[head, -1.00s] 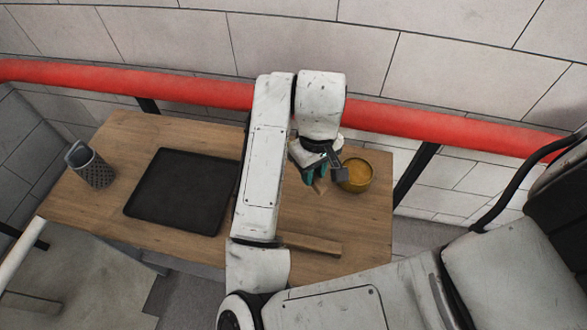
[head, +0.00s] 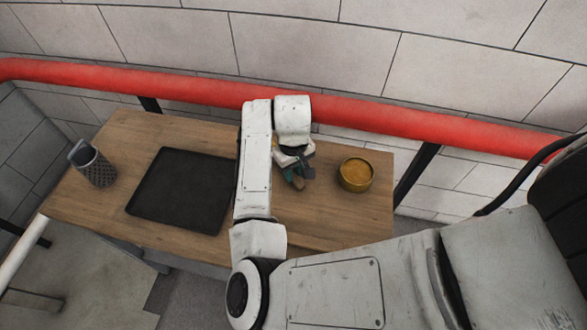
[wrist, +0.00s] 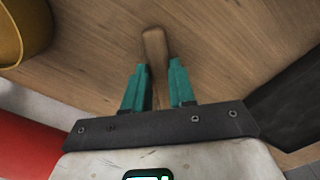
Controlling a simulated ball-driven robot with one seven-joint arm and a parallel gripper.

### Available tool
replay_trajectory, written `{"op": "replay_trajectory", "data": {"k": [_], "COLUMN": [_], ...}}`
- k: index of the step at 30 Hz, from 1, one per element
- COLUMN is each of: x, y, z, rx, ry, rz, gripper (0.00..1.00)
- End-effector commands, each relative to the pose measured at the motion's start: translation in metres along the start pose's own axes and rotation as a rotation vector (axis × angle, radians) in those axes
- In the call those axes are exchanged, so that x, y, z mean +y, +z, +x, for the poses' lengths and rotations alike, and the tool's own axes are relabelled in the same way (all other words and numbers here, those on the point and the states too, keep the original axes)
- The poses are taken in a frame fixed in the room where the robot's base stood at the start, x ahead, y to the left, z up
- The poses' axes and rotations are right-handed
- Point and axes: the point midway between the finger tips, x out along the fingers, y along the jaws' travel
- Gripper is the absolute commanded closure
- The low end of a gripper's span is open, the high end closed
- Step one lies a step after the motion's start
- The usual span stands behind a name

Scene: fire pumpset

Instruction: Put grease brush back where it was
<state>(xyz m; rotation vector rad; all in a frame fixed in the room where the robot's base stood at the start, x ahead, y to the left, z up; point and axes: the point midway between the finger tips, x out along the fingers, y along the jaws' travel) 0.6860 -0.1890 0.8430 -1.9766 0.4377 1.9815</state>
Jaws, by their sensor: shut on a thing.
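My gripper (head: 291,174) is shut on the grease brush, seen by its wooden handle (wrist: 154,50) between the teal fingers in the wrist view. The handle's tip points away from the gripper over the wooden table. In the head view the brush (head: 298,184) shows only as a small brown end below the fingers. Its bristle end is hidden by the gripper. The gripper is above the right half of the table, between the black tray and the yellow grease pot (head: 356,175). The pot also shows at the top left of the wrist view (wrist: 22,30).
A black tray (head: 180,190) lies on the wooden table (head: 335,225) left of my arm. A grey perforated cup (head: 95,167) stands at the table's left end. A red pipe (head: 400,121) runs along the wall behind. The table right of my arm is mostly clear.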

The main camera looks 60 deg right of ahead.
Motion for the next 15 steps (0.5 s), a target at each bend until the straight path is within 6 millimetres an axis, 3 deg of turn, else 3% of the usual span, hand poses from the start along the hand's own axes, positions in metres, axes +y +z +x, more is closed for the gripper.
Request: {"op": "replay_trajectory", "data": {"k": [9,10,15], "x": [0.0002,0.0001,0.0001], "y": [0.0001,0.0001,0.0001], "z": [0.003,0.0026,0.0023], "rx": [0.0,0.0,0.0], "ry": [0.001,0.0,0.0], "rz": [0.0,0.0,0.0], "gripper": [1.0,0.73,0.57]}}
